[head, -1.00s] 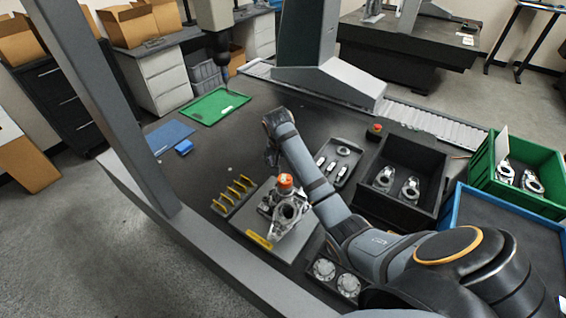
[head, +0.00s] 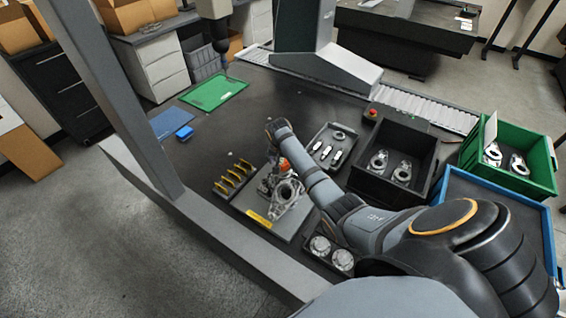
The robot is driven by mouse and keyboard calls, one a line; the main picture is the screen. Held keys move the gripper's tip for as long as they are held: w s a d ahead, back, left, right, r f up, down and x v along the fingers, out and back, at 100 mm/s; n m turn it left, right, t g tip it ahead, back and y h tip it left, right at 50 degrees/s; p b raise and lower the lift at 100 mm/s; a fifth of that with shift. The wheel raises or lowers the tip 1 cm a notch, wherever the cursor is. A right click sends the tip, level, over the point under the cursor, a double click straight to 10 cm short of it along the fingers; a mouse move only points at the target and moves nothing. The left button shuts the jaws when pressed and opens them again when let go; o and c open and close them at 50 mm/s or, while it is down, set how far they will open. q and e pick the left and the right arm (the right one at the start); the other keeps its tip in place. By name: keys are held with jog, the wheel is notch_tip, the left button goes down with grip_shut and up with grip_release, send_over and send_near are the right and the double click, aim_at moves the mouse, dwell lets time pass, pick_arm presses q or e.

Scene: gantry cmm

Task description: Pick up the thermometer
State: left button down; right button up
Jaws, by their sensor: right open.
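I cannot make out a thermometer for certain. A small blue object (head: 184,132) lies at the edge of the blue mat (head: 166,122), but it is too small to name. My right arm reaches in from the right over the table. Its gripper (head: 271,156) points down just behind the metal part on the grey plate; it is open, and its fingers are small and hard to see. My left gripper is not in view.
The grey plate (head: 256,206) holds a metal casting (head: 286,197) with an orange-topped piece, partly behind my arm. Yellow-edged pieces (head: 233,177), a grey tray (head: 322,138), a black bin (head: 417,141) and a green crate (head: 543,163) stand around. The green mat (head: 214,93) is bare.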

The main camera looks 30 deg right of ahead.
jog(key=shift+w+f, duration=0.1)
jog(key=c, duration=1.4)
